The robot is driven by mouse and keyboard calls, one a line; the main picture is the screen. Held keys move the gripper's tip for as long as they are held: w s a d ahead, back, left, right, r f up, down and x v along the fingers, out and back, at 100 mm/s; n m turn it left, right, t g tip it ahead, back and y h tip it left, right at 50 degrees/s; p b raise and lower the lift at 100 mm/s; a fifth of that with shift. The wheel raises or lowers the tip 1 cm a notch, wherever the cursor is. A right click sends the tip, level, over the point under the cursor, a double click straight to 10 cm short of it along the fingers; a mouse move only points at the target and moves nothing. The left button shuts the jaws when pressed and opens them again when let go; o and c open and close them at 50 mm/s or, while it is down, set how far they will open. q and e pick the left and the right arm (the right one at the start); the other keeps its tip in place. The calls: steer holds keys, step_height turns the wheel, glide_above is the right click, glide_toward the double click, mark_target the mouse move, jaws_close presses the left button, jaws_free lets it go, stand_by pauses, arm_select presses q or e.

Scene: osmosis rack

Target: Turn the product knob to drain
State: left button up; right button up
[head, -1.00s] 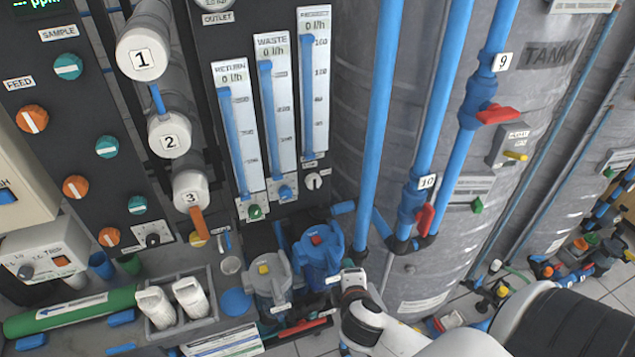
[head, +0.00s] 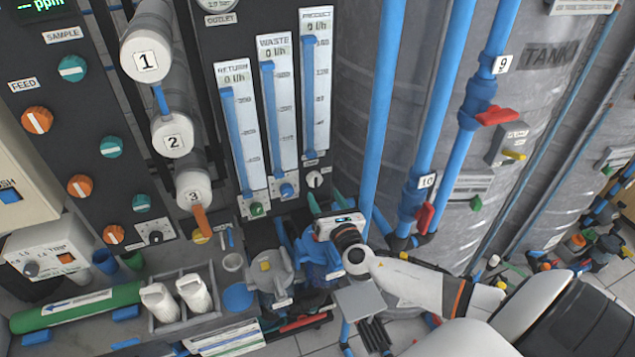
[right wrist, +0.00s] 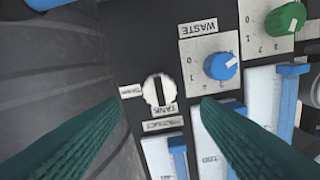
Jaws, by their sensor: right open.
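The product knob (head: 314,179) is a small white round knob on the dark panel, below the product flow tube (head: 316,90). In the right wrist view the knob (right wrist: 158,90) shows a dark-edged upright bar across its face. A "TANK" label (right wrist: 164,110) is just below it there, and a small label that seems to read "Drain" (right wrist: 131,91) is to its left. My right gripper (head: 314,202) is just below the knob in the head view. Its teal fingers (right wrist: 160,102) are open, one on each side of the knob, apart from it. My left gripper is not in view.
The blue waste knob (right wrist: 220,66) and green knob (right wrist: 285,19) are close to the right finger's side. Blue pipes (head: 381,110) with red valve handles (head: 495,116) stand to the right before a grey tank (head: 350,60).

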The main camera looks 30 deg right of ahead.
mark_target(316, 182)
steer(key=x, duration=0.6)
steer(key=shift+w, duration=0.1)
steer(key=shift+c, duration=0.4)
steer(key=c, duration=0.9)
